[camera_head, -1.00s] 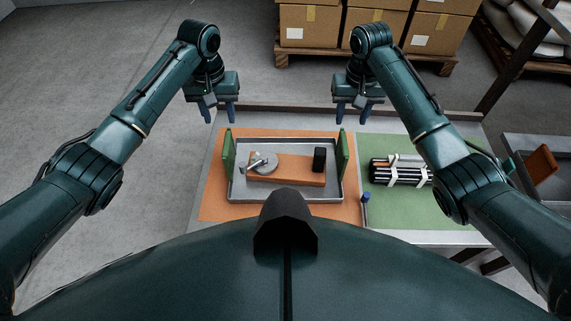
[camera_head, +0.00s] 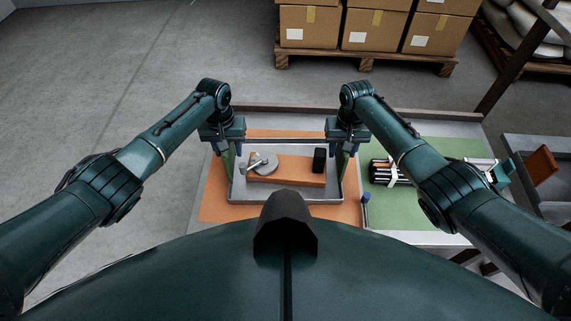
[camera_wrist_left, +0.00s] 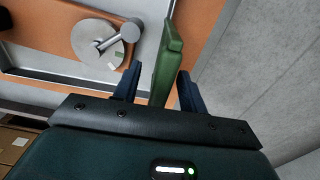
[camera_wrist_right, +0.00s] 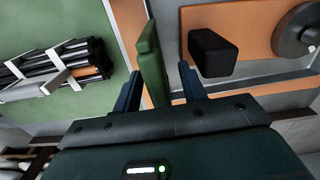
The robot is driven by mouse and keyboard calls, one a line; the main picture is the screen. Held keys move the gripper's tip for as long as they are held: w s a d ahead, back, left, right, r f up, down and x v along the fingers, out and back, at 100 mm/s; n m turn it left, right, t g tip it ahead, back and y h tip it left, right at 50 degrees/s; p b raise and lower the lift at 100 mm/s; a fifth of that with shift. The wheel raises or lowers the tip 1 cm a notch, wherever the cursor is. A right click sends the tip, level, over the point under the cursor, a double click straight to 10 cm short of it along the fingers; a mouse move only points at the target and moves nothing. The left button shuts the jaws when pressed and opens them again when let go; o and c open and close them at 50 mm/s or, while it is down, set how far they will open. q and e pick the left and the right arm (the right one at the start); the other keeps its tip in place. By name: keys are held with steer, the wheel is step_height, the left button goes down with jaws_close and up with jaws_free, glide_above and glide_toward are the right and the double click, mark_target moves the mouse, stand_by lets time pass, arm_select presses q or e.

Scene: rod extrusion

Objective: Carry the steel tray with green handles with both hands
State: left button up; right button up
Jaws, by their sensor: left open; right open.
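The steel tray (camera_head: 290,201) lies on the orange mat and holds an orange block (camera_head: 290,178), a grey disc with a lever (camera_head: 262,164) and a black block (camera_head: 319,159). Its left green handle (camera_head: 228,165) stands upright; in the left wrist view the handle (camera_wrist_left: 167,62) rises between the open jaws of my left gripper (camera_wrist_left: 157,84). Its right green handle (camera_head: 343,170) is mostly behind my right gripper; in the right wrist view the handle (camera_wrist_right: 151,62) stands between the open jaws of my right gripper (camera_wrist_right: 160,88). I cannot tell whether the jaws touch the handles.
The orange mat (camera_head: 212,200) and a green mat (camera_head: 400,210) cover the table. Bundled black rods (camera_head: 390,172) lie on the green mat. A small blue-topped post (camera_head: 365,198) stands right of the tray. Boxes on a pallet (camera_head: 365,30) stand behind.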

arm_select(q)
jaws_close()
arm_select(e)
jaws_close()
stand_by(0.4)
steer(key=shift+w, duration=0.1)
